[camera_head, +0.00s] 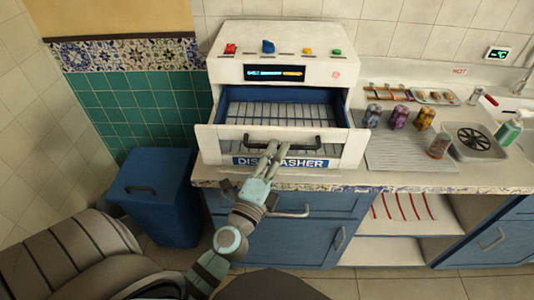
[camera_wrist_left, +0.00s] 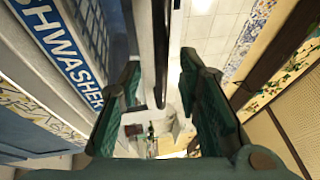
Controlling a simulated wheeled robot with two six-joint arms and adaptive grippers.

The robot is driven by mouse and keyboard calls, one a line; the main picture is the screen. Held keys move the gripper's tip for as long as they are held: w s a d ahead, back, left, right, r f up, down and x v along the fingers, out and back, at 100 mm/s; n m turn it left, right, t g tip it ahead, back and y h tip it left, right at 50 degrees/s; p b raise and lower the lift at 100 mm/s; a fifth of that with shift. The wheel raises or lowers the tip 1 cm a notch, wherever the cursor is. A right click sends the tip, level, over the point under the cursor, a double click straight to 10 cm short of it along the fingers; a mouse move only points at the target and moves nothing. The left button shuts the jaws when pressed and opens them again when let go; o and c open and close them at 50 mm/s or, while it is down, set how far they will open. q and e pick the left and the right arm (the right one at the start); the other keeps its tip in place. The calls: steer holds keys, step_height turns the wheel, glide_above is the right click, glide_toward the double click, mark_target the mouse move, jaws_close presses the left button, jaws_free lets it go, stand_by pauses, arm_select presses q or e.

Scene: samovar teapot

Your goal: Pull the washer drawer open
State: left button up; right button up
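The dishwasher (camera_head: 280,50) is a white box on the counter. Its drawer (camera_head: 212,143) stands out from the body, showing a blue interior with a wire rack. A dark bar handle (camera_head: 303,148) runs across the drawer front, above the blue "DISHWASHER" label. My left gripper (camera_head: 268,152) is at the handle from the front. In the left wrist view, its two green fingers (camera_wrist_left: 161,95) are apart, with the dark handle bar (camera_wrist_left: 159,50) running between them and gaps at both sides. My right gripper is not in view.
Colored buttons line the dishwasher top. Several patterned cups (camera_head: 397,117), a drain with a fan-like grille (camera_head: 473,139) and a green bottle (camera_head: 508,131) are on the counter to the right. A blue bin (camera_head: 160,190) stands left of the lower cabinets.

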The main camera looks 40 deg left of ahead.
arm_select(q)
steer(key=v, duration=0.8)
steer(key=shift+s, duration=0.35)
steer(key=shift+d, duration=0.1)
steer(key=s+a+f+n+g, duration=0.1)
steer(key=s+f+n+g, duration=0.15)
steer(key=f, duration=0.85)
steer(key=s+f+n+g, duration=0.2)
steer(key=s+f+g, duration=0.2)
steer(key=f, duration=0.7)
steer(key=s+a+f+n+g, duration=0.1)
steer(key=s+f+n+g, duration=0.25)
steer(key=f, duration=0.65)
steer(key=s+f+n+g+h, duration=0.2)
steer(key=s+f+n+g, duration=0.6)
steer(key=s+f, duration=0.9)
steer(key=shift+s+f+h, duration=0.3)
steer(key=shift+s, duration=0.9)
